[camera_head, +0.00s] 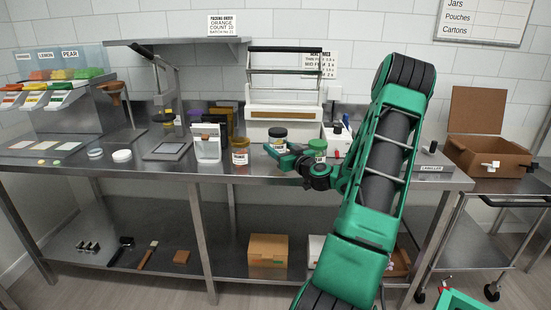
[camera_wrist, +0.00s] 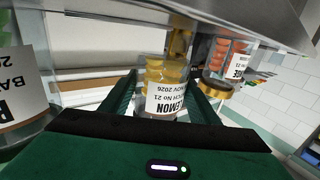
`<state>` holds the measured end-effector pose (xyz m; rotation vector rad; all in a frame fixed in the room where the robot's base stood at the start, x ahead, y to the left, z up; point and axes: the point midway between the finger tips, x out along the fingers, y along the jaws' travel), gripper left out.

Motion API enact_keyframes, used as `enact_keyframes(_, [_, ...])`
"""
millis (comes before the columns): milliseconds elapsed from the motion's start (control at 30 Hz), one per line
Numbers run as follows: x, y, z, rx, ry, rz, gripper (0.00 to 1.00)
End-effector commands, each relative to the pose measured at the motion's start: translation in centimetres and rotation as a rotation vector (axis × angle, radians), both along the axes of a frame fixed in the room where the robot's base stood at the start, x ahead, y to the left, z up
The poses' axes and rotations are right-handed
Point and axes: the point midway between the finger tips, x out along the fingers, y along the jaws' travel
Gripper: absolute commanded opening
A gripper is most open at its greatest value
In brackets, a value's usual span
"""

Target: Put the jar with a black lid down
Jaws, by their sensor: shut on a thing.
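The jar with a black lid (camera_head: 278,132) is at my gripper, over the front part of the steel counter. In the wrist view, turned upside down, its clear body (camera_wrist: 165,85) shows yellow contents and a white label reading LEMON. My gripper (camera_head: 284,152) is shut on this jar, with one green finger on each side in the wrist view (camera_wrist: 165,95). The jar looks upright. Its lid is hidden in the wrist view, and I cannot tell whether its base touches the counter.
A green-lidded jar (camera_head: 318,146) stands close on the right, and an orange-lidded jar (camera_head: 240,151) on the left. A white machine (camera_head: 283,112) stands behind. A white dispenser (camera_head: 207,144) stands farther left. The counter's front edge (camera_head: 225,174) is near.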

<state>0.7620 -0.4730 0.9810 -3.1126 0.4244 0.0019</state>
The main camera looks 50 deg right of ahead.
Motion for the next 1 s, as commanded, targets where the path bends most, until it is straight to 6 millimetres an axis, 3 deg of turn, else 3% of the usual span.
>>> enact_keyframes(367, [0.0,-0.1,-3.3,0.002,0.0,0.0,0.15])
enact_keyframes(833, [0.0,-0.1,-3.9,0.0,0.0,0.0,0.15])
enact_keyframes(867, [0.0,-0.1,-3.9,0.0,0.0,0.0,0.58])
enact_keyframes(933, [0.0,-0.1,-3.9,-0.001,0.0,0.0,0.74])
enact_keyframes(1000, [0.0,-0.1,-3.9,-0.001,0.0,0.0,0.74])
